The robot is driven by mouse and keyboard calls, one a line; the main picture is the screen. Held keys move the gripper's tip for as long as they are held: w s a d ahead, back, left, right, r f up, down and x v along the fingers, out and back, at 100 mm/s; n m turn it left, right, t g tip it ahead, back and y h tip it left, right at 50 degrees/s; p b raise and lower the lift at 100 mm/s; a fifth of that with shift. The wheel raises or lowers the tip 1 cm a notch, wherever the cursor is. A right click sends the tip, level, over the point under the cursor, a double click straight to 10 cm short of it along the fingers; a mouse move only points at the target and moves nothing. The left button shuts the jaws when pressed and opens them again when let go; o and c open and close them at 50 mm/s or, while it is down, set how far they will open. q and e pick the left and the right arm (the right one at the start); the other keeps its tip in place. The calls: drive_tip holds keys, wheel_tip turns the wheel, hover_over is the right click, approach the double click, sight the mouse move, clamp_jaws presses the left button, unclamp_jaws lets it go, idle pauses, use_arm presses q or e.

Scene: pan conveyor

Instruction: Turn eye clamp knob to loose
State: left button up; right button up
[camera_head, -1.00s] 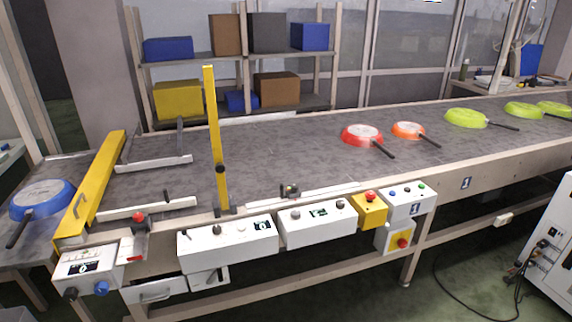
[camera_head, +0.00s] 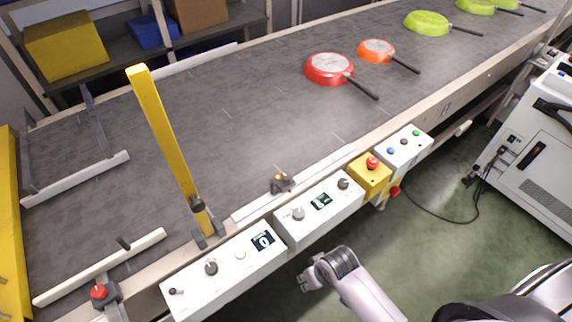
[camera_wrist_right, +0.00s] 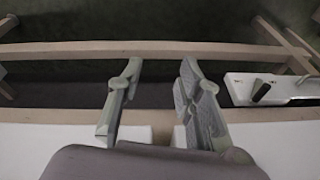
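A small dark device with orange and green spots (camera_head: 281,183) sits on the conveyor's front rail in the head view; it may be the eye with its clamp. Its knob is too small to make out. A dark knob (camera_head: 197,204) also shows low on the yellow post (camera_head: 165,135); I cannot tell which is the eye clamp knob. My right gripper (camera_head: 304,276) is below and in front of the white control boxes, apart from both. In the right wrist view my right gripper (camera_wrist_right: 160,80) has its fingers apart with nothing between them. My left gripper is out of view.
White control boxes with knobs (camera_head: 225,275) (camera_head: 320,210) line the conveyor's front edge. A yellow box with a red button (camera_head: 370,175) is to their right. Red (camera_head: 330,68), orange (camera_head: 376,50) and green pans (camera_head: 428,23) lie farther along the belt (camera_head: 240,120).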

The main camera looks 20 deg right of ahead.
drive_tip(key=w+a+r+p, duration=0.1)
drive_tip(key=w+a+r, duration=0.1)
drive_tip(key=r, duration=0.4)
drive_tip(key=w+a+r+p, duration=0.1)
drive_tip(key=w+r, duration=0.1)
drive_tip(key=r, duration=0.4)
drive_tip(key=m+g+h+p, duration=0.1)
drive_tip(key=m+g, duration=0.2)
approach(287, 176)
drive_tip(key=f+p, duration=0.1)
drive_tip(key=f, duration=0.3)
drive_tip(key=f+p, duration=0.1)
drive_tip(key=f, duration=0.3)
drive_tip(key=shift+s+a+f+p, duration=0.15)
drive_tip(key=shift+s+f+p, duration=0.05)
drive_tip(key=shift+f+p, duration=0.15)
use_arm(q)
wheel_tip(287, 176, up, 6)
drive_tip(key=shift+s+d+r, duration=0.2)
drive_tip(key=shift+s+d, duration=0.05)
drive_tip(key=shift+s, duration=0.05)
use_arm(e)
clamp_jaws()
